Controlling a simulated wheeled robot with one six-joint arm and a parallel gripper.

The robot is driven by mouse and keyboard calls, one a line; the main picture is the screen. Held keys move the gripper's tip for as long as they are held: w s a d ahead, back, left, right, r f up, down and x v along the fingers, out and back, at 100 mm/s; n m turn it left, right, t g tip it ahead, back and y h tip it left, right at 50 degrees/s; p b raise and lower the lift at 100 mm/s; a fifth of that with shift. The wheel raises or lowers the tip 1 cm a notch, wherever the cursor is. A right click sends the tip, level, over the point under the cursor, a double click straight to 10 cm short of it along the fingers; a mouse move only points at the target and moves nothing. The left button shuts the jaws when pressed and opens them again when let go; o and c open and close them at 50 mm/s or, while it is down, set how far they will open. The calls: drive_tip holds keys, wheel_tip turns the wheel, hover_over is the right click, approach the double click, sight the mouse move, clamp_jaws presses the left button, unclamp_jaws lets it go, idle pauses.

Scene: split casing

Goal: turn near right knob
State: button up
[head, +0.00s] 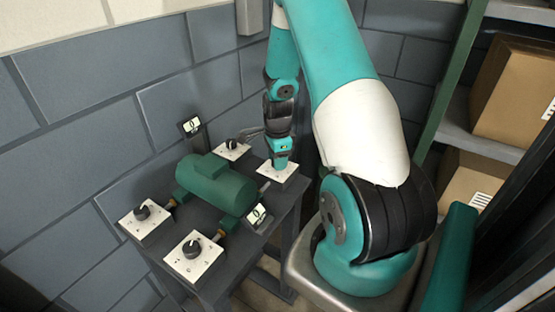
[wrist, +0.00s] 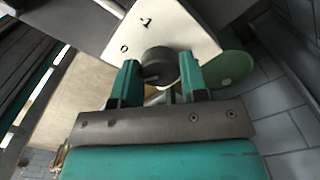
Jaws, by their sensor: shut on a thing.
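My gripper (head: 280,163) reaches down onto the white plate (head: 290,176) at the right side of the dark table. In the wrist view its two teal fingers stand on either side of a dark round knob (wrist: 156,58), shut on it. The knob sits on the white plate (wrist: 175,28), which bears a 0 and a 1. In the head view this knob is hidden by the gripper. Other dark knobs on white plates are at the left (head: 142,212), the front (head: 191,248) and the back (head: 232,144) of the table.
A green cylindrical casing (head: 215,184) lies in the middle of the table, between the knobs. Small displays stand behind (head: 190,125) and in front (head: 258,216) of it. A grey block wall (head: 60,190) is behind. Shelves with cardboard boxes (head: 512,92) are at the right.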

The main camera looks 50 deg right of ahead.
drive_tip(key=n, duration=1.1)
drive_tip(key=shift+b, duration=0.35)
drive_tip(key=n, duration=0.4)
drive_tip(key=shift+n, duration=0.3)
drive_tip(key=n, duration=0.3)
drive_tip(key=shift+n, duration=0.3)
drive_tip(key=n, duration=0.3)
drive_tip(key=shift+n, duration=0.3)
drive_tip(key=n, duration=0.3)
drive_tip(key=shift+n+b, duration=0.3)
drive_tip(key=shift+n, duration=1.8)
